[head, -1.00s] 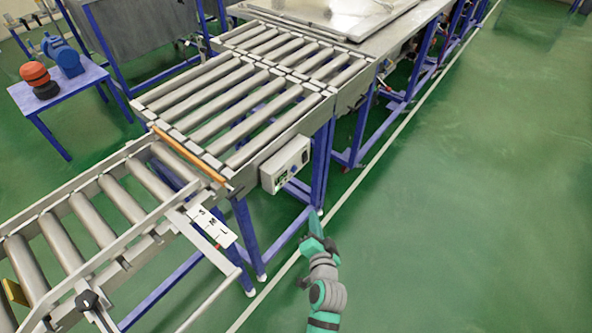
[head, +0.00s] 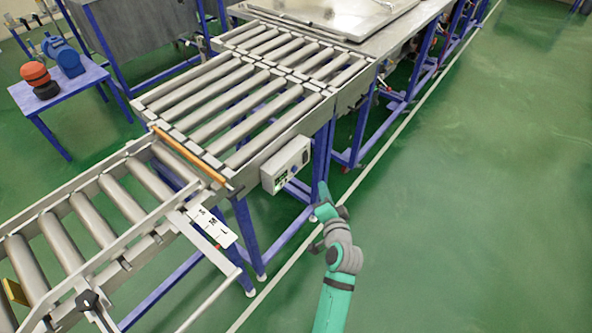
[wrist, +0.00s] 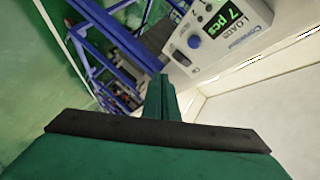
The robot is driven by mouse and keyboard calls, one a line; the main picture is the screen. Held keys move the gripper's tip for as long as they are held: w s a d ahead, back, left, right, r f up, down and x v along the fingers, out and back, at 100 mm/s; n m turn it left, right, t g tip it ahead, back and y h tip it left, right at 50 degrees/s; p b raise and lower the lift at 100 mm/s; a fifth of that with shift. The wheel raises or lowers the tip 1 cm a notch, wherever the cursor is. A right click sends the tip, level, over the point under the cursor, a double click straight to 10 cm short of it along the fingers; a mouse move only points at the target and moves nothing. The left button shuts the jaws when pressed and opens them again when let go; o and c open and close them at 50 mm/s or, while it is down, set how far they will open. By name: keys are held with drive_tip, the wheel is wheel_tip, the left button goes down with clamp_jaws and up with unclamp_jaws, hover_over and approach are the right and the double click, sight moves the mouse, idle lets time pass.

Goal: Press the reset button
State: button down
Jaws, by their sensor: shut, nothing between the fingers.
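A pale control box (head: 286,164) is fixed to the side of the roller conveyor. In the wrist view the box (wrist: 235,30) fills the upper right, tilted, with a green lit display (wrist: 217,20) reading "7 pcs" and the words "LOADS" and "Conveyor". A blue round knob or button (wrist: 194,42) is on its face, with a small dark control (wrist: 179,57) beside it. No reset label is readable. My gripper (head: 323,189) is shut and empty, right of and below the box, apart from it. In the wrist view its fingertips (wrist: 160,82) are together, left of and below the box's controls.
The roller conveyor (head: 235,98) and its blue legs (head: 247,230) stand left of my arm. A small blue table (head: 60,90) with an orange-and-black object (head: 38,78) is at the far left. The green floor (head: 480,200) on the right is clear.

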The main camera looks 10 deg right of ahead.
sight(295, 169)
drive_tip(key=w+a, duration=0.4)
drive_tip(key=w, duration=0.2)
drive_tip(key=shift+a, duration=0.3)
idle(1.2)
drive_tip(key=shift+a, duration=0.1)
idle(0.5)
drive_tip(key=shift+w, duration=0.1)
drive_tip(key=shift+w, duration=0.15)
idle(0.5)
